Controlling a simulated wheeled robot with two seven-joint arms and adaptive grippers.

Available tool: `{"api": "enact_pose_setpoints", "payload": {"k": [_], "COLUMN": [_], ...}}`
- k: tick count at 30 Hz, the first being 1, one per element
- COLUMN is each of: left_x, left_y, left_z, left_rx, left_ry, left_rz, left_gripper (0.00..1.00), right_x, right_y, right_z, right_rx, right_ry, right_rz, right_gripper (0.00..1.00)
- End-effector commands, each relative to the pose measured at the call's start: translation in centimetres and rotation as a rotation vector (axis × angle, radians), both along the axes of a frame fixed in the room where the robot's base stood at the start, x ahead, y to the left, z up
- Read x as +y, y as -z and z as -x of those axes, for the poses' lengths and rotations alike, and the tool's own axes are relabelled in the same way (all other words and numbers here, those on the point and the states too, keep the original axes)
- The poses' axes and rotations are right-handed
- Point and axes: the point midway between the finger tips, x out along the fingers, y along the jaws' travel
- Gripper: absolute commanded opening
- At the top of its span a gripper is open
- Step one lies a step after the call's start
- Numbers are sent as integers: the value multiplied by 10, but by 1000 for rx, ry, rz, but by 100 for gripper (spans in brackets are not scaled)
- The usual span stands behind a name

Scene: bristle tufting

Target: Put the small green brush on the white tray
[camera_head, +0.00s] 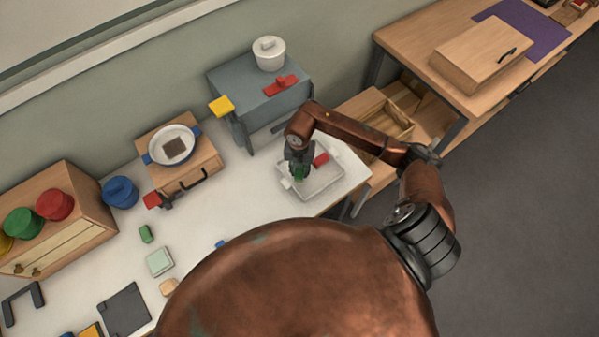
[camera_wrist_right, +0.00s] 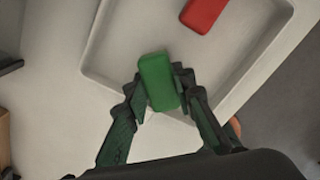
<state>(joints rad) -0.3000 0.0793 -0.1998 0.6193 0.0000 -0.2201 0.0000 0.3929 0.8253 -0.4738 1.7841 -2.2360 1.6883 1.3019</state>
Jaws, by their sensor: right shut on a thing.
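The small green brush (camera_wrist_right: 157,80) is a plain green block in the right wrist view. My right gripper (camera_wrist_right: 158,93) is shut on it, one finger on each side. The white tray (camera_wrist_right: 122,38) lies below the brush, which is over the near part of the tray. I cannot tell whether the brush touches the tray floor. In the head view my right gripper (camera_head: 298,168) is over the left part of the tray (camera_head: 322,184), and the brush (camera_head: 298,175) shows only partly under it. My left gripper is not in view.
A red block (camera_wrist_right: 203,12) lies in the tray; it also shows in the head view (camera_head: 320,159). Another green block (camera_head: 146,234) and a pale green block (camera_head: 160,261) lie on the white table. A grey-blue stand (camera_head: 245,96) rises behind the tray.

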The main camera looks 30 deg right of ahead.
Motion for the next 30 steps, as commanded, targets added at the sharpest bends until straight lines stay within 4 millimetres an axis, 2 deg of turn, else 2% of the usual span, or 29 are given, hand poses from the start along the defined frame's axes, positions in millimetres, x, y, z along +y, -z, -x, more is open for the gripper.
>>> {"api": "enact_pose_setpoints", "payload": {"k": [3, 14, 15, 22, 30], "left_x": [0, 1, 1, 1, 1], "left_y": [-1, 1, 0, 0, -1], "left_z": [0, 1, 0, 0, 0], "left_rx": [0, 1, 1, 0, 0], "left_ry": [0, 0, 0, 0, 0], "left_rz": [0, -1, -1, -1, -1], "left_gripper": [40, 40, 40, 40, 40], "right_x": [0, 0, 0, 0, 0], "right_y": [13, 18, 17, 17, 15], "right_z": [0, 0, 0, 0, 0], "right_rx": [1, -1, -1, -1, -1], "right_ry": [1, 0, 0, 0, 1], "right_rz": [0, 1, 1, 1, 1], "right_gripper": [1, 1, 26, 41, 41]}}
